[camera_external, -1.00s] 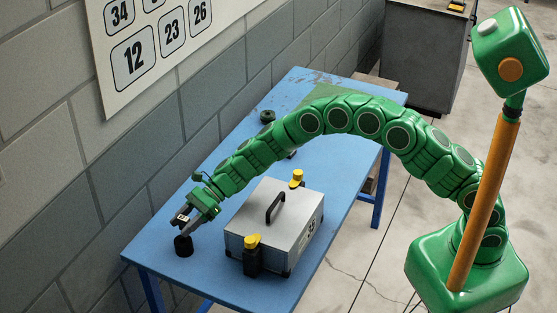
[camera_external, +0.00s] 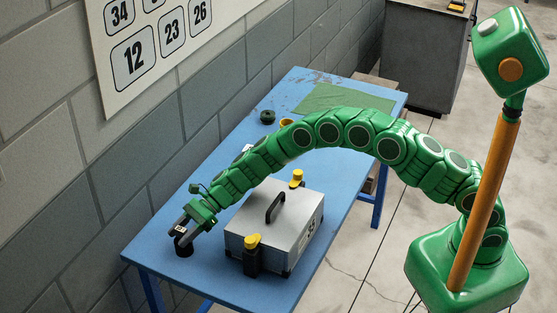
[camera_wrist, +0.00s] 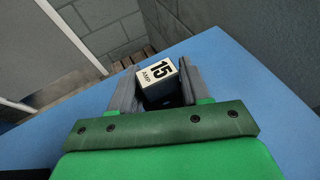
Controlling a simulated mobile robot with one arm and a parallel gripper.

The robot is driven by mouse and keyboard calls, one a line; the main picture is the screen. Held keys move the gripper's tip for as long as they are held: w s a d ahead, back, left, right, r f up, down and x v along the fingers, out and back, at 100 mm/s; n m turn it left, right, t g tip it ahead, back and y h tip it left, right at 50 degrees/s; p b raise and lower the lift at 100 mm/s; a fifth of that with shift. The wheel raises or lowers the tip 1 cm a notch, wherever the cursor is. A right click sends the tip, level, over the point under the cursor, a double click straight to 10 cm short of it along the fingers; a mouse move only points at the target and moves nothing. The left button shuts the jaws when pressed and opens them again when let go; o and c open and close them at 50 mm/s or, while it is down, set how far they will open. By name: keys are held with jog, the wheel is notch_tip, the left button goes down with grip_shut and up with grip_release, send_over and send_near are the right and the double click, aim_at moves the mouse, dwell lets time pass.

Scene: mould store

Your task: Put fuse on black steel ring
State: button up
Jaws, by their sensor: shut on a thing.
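The fuse (camera_wrist: 158,80) is a small pale block marked "15 AMP" in the wrist view. My gripper (camera_wrist: 157,88) is shut on it, with one grey jaw on each side; in the external view my gripper (camera_external: 181,237) is low over the near left end of the table. A small round black thing (camera_external: 184,252), perhaps the black steel ring, stands directly below the jaws. They partly hide it, and I cannot tell whether the fuse touches it. A dark ring-shaped thing (camera_external: 267,117) lies farther back on the table.
A silver case (camera_external: 262,232) with a black handle and yellow-topped clamps stands close to the right of my gripper on the blue table (camera_external: 205,278). The block wall runs along the left.

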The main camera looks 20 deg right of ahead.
jog(key=shift+f, duration=0.1)
jog(key=o, duration=1)
jog(key=shift+o, duration=0.2)
jog(key=shift+d+r, duration=0.15)
jog(key=shift+r, duration=0.05)
jog(key=v, duration=1.1)
jog(key=shift+d, duration=0.3)
jog(key=shift+w+r, duration=0.1)
jog(key=shift+w, duration=0.05)
